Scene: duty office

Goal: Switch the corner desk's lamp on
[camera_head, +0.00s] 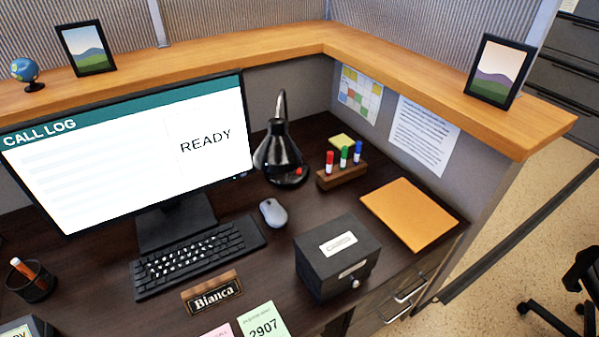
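A black desk lamp (279,150) stands at the back corner of the dark desk, right of the monitor. Its neck bends over at the top and its conical shade points down. A small red button (299,171) shows on the right of its base. No glow shows under the shade. Neither of my grippers is in view.
The desk (240,290) holds a monitor (130,150), keyboard (199,258), mouse (273,212), black card box (336,270), marker holder (342,176) and orange folder (409,214). A wooden ledge (400,78) runs above. Bare desk lies between mouse and marker holder.

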